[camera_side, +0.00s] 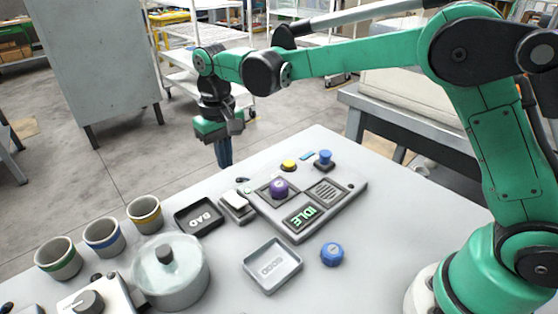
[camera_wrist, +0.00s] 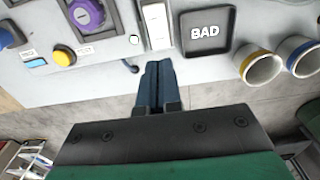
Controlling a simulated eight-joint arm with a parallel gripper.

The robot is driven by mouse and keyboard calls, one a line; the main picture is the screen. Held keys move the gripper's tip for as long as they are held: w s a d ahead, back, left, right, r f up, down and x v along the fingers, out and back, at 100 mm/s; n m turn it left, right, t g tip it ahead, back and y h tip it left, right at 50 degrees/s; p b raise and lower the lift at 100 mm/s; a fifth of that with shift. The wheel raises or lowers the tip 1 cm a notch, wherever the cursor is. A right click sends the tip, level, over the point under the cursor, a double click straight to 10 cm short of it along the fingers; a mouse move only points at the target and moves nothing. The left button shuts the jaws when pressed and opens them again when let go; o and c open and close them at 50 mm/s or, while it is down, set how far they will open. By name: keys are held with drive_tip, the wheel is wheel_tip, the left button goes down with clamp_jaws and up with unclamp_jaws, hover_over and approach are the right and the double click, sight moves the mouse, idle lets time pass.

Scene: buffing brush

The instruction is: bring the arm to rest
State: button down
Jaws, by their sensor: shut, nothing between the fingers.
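My green arm reaches across from the right in the side view. My gripper (camera_side: 224,160) hangs pointing down at the far edge of the white table (camera_side: 330,280). Its blue fingers are closed together and hold nothing. In the wrist view the closed fingers (camera_wrist: 158,72) show in the middle, close to the table edge and near a white rocker switch (camera_wrist: 156,25). The fingers look clear of the things on the table; their exact height above it cannot be told.
A control panel (camera_side: 299,222) reading IDLE carries a purple knob (camera_side: 279,189). A black BAD tray (camera_side: 184,221), a pale tray (camera_side: 263,281), a blue knob-like piece (camera_side: 332,254), a lidded pot (camera_side: 188,282) and striped cups (camera_side: 104,237) stand nearby. Open floor lies beyond the table.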

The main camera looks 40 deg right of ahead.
drive_tip(key=shift+r, duration=0.1)
drive_tip(key=s+d+r+t, duration=0.3)
drive_tip(key=s+d+t, duration=0.4)
drive_tip(key=s+d, duration=0.3)
drive_tip(key=s, duration=0.4)
drive_tip(key=shift+s, duration=0.4)
